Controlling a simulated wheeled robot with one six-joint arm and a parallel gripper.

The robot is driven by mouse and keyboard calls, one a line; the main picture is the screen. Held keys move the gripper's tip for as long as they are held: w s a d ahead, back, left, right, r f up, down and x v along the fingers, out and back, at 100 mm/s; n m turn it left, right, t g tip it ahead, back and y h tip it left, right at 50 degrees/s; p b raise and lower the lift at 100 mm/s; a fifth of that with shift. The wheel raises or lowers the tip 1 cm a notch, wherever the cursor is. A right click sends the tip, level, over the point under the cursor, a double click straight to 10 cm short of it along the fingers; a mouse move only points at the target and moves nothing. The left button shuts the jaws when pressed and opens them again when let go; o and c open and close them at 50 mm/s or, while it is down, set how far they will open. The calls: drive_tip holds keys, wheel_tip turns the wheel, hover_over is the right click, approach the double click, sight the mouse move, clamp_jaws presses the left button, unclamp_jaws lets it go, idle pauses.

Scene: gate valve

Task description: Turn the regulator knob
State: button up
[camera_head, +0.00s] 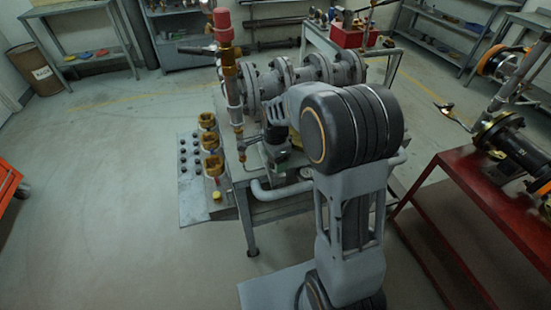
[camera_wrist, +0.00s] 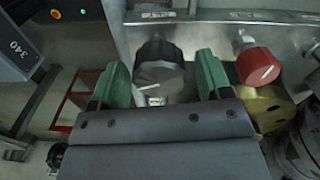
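In the wrist view a dark round knob (camera_wrist: 158,68) with a white pointer line sits on a grey metal panel (camera_wrist: 205,28). My gripper (camera_wrist: 163,78) is open, its green finger pads standing to the left and right of this knob. I cannot tell whether either pad touches it. A red knob (camera_wrist: 258,66) with a white line is on the same panel, right of my right finger. In the head view my arm hides my gripper and both knobs.
A yellow-brass part (camera_wrist: 264,104) lies close below the red knob. In the head view, a bench carries grey flanged piping (camera_head: 290,80) and a red-topped upright fitting (camera_head: 225,55). A red table (camera_head: 480,195) stands to the right.

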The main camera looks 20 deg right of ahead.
drive_tip(key=shift+o, duration=0.2)
drive_tip(key=shift+r, duration=0.1)
drive_tip(key=shift+r, duration=0.3)
wheel_tip(320, 180, up, 3)
drive_tip(key=shift+s+f, duration=0.1)
drive_tip(key=shift+s, duration=0.05)
drive_tip(key=s+r, duration=0.9)
drive_tip(key=s, duration=0.4)
drive_tip(key=shift+s+r, duration=0.15)
drive_tip(key=shift+s, duration=0.2)
